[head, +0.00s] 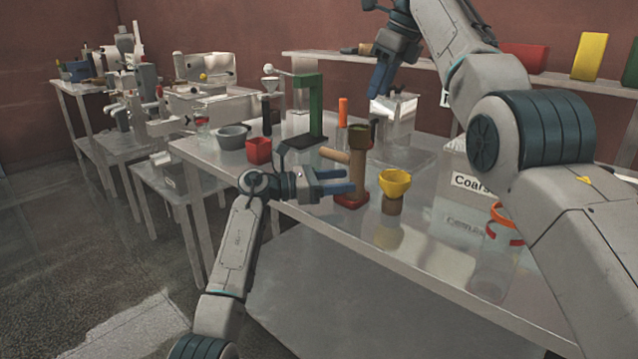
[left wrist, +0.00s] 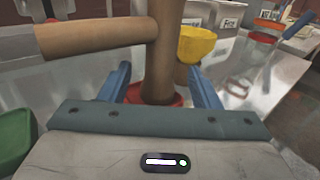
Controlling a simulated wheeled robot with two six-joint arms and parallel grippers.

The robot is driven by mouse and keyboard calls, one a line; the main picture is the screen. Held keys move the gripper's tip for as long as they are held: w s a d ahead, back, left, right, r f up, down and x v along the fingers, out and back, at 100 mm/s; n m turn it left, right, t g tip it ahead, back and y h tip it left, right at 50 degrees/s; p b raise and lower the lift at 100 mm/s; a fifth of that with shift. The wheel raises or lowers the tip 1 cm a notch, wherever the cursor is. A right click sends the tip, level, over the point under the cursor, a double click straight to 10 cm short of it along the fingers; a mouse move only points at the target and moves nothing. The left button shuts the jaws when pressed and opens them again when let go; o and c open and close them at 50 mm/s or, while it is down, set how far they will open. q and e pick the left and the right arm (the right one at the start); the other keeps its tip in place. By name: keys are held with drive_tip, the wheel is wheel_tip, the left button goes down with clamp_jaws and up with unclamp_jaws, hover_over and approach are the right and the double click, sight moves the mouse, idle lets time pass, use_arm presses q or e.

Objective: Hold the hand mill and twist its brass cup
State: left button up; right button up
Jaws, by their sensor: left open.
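The hand mill (head: 358,172) is a brown upright cylinder with a wooden side handle (head: 334,154) pointing left. It stands on a red base (head: 351,201) on the metal table. A dull olive-brass cup (head: 358,134) sits at its top. My left gripper (head: 352,182) is open, low beside the mill. In the left wrist view, the mill's body (left wrist: 160,55) stands between its blue fingers with gaps on both sides; the mill's top is out of that view. My right gripper (head: 379,90) hangs above and behind the mill, apart from it; its jaw opening is unclear.
A yellow funnel (head: 395,183) on a brown foot stands just right of the mill. A green stand (head: 310,110), red cup (head: 258,150) and grey bowl (head: 232,137) are to the left. A clear box (head: 393,118) stands behind.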

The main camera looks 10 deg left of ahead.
sight(355, 179)
use_arm(q)
drive_tip(key=shift+x, duration=2.1)
drive_tip(key=shift+c, duration=0.3)
